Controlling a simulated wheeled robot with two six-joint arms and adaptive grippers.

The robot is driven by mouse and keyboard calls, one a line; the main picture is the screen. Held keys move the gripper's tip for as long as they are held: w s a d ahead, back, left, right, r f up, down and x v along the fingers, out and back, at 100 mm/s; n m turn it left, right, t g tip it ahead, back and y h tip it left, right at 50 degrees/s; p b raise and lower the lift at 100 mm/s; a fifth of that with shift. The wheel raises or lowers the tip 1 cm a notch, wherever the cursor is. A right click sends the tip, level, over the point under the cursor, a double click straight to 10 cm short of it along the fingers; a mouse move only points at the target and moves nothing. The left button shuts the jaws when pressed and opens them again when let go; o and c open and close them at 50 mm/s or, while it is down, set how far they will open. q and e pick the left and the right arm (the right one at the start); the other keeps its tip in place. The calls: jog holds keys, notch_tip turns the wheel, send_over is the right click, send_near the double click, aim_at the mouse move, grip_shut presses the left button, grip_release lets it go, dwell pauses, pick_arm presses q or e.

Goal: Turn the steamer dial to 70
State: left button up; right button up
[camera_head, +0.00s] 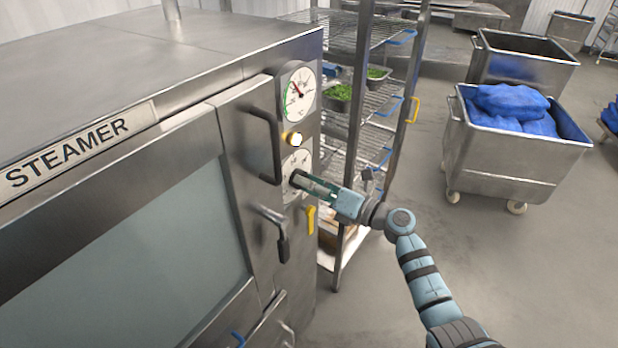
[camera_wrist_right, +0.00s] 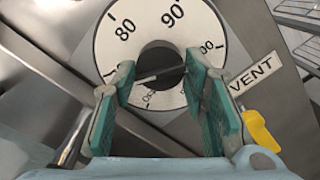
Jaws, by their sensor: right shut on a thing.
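The steamer (camera_head: 120,60) is a large steel cabinet on the left with a STEAMER label. Its lower dial (camera_head: 291,161) has a white face; in the right wrist view the dial face (camera_wrist_right: 137,42) shows 80 at upper left and 90 at upper right. The black knob (camera_wrist_right: 160,60) at its centre carries a thin light pointer line; which end marks the setting is unclear. My right gripper (camera_head: 299,179) is at the dial. In the wrist view its green-padded fingers (camera_wrist_right: 160,88) are shut on the knob's sides, hiding part of the lower scale. My left gripper is not in view.
A temperature gauge (camera_head: 298,92) and round yellowish button (camera_head: 294,139) sit above the dial. A dark door handle (camera_head: 268,150) stands out left of it, and a yellow lever (camera_head: 311,220) below. A wire rack (camera_head: 350,150) is close behind; open floor lies right.

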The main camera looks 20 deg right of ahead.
jog(key=shift+f+m, duration=0.15)
jog(key=shift+m, duration=0.15)
jog(key=o, duration=1.1)
jog(key=shift+o, duration=0.2)
jog(key=shift+s, duration=0.1)
jog(key=v, duration=1.2)
